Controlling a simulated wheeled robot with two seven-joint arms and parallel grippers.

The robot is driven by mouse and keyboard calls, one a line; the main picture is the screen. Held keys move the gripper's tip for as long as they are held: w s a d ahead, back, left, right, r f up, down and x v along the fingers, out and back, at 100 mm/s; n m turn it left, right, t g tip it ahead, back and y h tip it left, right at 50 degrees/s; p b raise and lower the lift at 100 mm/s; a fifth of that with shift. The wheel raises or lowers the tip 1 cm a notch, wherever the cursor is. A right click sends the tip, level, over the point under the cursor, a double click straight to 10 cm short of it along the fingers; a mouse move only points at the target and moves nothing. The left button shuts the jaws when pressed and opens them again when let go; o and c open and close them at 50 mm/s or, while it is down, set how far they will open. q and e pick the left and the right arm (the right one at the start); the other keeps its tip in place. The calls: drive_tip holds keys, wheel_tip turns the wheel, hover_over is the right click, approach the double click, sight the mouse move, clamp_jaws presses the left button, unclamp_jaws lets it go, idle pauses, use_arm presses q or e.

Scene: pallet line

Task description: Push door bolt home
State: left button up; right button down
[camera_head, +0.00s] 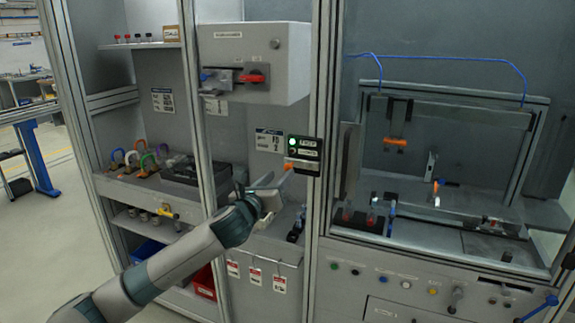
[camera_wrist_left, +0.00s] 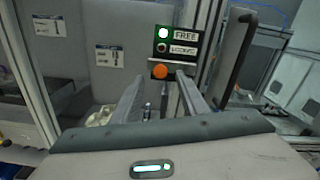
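The door bolt's orange knob (camera_head: 288,167) sticks out at the left below the status panel (camera_head: 306,148) on the cabinet post. In the left wrist view the knob (camera_wrist_left: 160,72) shows straight ahead. The panel (camera_wrist_left: 178,42) has a green lamp lit beside FREE; the lamp beside LOCKED is dark. My left gripper (camera_head: 276,181) is just left of and below the knob. In the left wrist view its two fingers (camera_wrist_left: 162,86) stand apart, with the knob seen between and beyond their tips; contact cannot be told. My right gripper is not in view.
A grey switch box (camera_head: 255,60) with a red handle hangs above the arm. Colored padlocks (camera_head: 140,160) sit on a shelf at left. Framed posts stand on both sides of the bay. A glazed enclosure (camera_head: 440,150) with a control panel below is at right.

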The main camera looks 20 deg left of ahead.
sight(288, 168)
use_arm(q)
drive_tip(key=shift+w+a+p, duration=0.15)
drive_tip(key=shift+w+p, duration=0.55)
drive_tip(key=shift+w, duration=2.8)
clamp_jaws()
